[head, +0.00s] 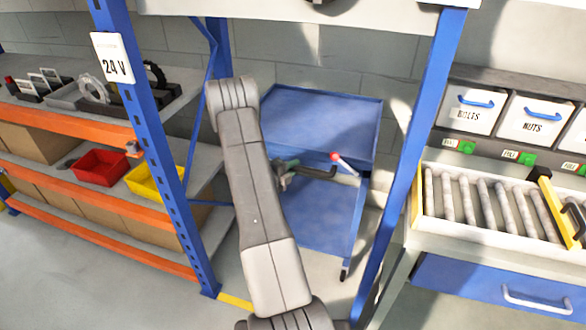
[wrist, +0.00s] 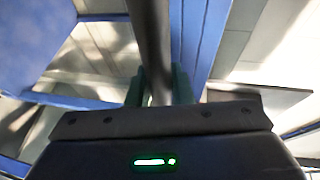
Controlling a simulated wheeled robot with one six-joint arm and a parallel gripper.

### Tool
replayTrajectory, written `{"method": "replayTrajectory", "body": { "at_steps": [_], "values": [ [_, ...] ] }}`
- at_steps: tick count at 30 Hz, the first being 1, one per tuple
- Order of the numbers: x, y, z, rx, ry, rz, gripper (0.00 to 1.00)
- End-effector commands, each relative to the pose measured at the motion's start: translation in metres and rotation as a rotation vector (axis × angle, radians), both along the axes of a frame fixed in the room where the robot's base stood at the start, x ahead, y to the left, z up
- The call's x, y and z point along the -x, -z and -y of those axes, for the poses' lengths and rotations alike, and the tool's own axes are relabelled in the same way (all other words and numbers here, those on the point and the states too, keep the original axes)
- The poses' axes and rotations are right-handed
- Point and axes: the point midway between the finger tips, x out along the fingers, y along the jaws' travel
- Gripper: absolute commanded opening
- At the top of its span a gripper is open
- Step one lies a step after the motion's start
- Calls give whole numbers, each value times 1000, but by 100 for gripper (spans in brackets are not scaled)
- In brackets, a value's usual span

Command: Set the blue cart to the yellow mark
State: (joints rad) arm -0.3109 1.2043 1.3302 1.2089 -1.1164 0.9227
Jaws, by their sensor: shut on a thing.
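The blue cart (head: 310,215) stands between blue uprights, with a flat top tray, a lower panel and a dark caster. A dark bar, seemingly its handle (head: 343,178), runs across its near side. A lever with a red ball (head: 335,157) is beside that bar. My gripper (head: 287,172) is at the cart's near side, partly hidden by my arm. In the wrist view the green fingers (wrist: 158,88) are shut on the dark handle bar (wrist: 151,35). A yellow strip (head: 236,301) lies on the floor at the left upright's foot; my arm hides part of the floor beside it.
A blue upright (head: 160,130) with a "24 V" sign and orange-edged shelves stands left, holding red (head: 98,167) and yellow (head: 155,180) bins. A right upright (head: 415,140) stands before a roller conveyor (head: 490,205). Open floor (head: 90,285) shows at lower left.

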Motion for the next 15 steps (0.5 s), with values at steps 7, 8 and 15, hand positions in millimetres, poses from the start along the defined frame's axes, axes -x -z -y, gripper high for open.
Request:
{"method": "replayTrajectory", "body": {
  "at_steps": [7,8,15],
  "values": [
    [32,6,-11,1,-2,-5,0],
    [39,7,-14,1,-4,-5,0],
    [110,9,-37,1,-6,-5,0]
  ]
}}
